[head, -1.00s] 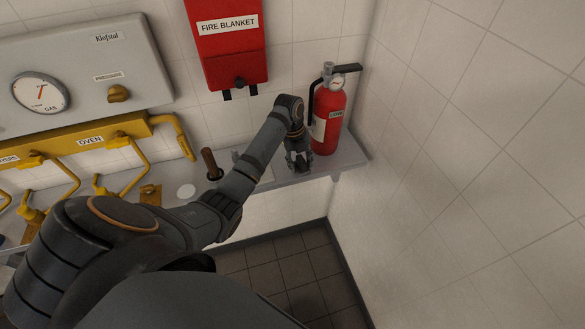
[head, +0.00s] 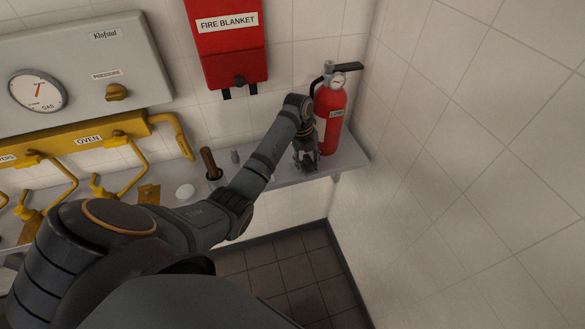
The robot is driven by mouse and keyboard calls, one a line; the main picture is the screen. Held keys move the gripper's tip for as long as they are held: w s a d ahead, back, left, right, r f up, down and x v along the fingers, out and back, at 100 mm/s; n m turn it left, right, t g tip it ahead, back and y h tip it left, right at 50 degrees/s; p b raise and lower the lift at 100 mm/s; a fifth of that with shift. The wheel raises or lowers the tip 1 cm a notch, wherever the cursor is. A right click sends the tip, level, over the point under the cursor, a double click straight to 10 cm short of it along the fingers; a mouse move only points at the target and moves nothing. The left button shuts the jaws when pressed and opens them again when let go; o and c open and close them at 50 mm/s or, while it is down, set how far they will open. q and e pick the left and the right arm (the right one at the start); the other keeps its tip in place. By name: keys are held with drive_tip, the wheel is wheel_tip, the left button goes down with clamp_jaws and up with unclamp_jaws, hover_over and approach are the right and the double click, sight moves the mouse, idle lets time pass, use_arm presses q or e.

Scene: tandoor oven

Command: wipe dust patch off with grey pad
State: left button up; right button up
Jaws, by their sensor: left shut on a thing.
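My left gripper (head: 306,163) is low over the right end of the grey shelf (head: 345,160), just left of the fire extinguisher's base. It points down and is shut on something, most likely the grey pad. The pad itself is not clearly visible; the fingers and arm hide it. I cannot make out a dust patch; part of the shelf is hidden behind my left arm. My right gripper is not in view.
A red fire extinguisher (head: 331,115) stands close right of the gripper. A fire blanket box (head: 232,45) and yellow pipes (head: 75,142) are on the wall.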

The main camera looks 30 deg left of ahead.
sight(296, 173)
use_arm(q)
drive_tip(key=shift+s+a+r+p, duration=0.1)
drive_tip(key=shift+s+a+p, duration=0.1)
drive_tip(key=shift+p, duration=0.2)
drive_tip(key=s+a+p, duration=0.2)
drive_tip(key=p, duration=0.1)
drive_tip(key=shift+s+a, duration=0.15)
drive_tip(key=shift+s, duration=0.2)
drive_tip(key=shift+s+a, duration=0.3)
drive_tip(key=shift+s, duration=0.05)
drive_tip(key=shift+w+d+f, duration=0.2)
drive_tip(key=shift+w+d+b, duration=0.95)
drive_tip(key=shift+w+d, duration=0.55)
drive_tip(key=shift+w, duration=0.2)
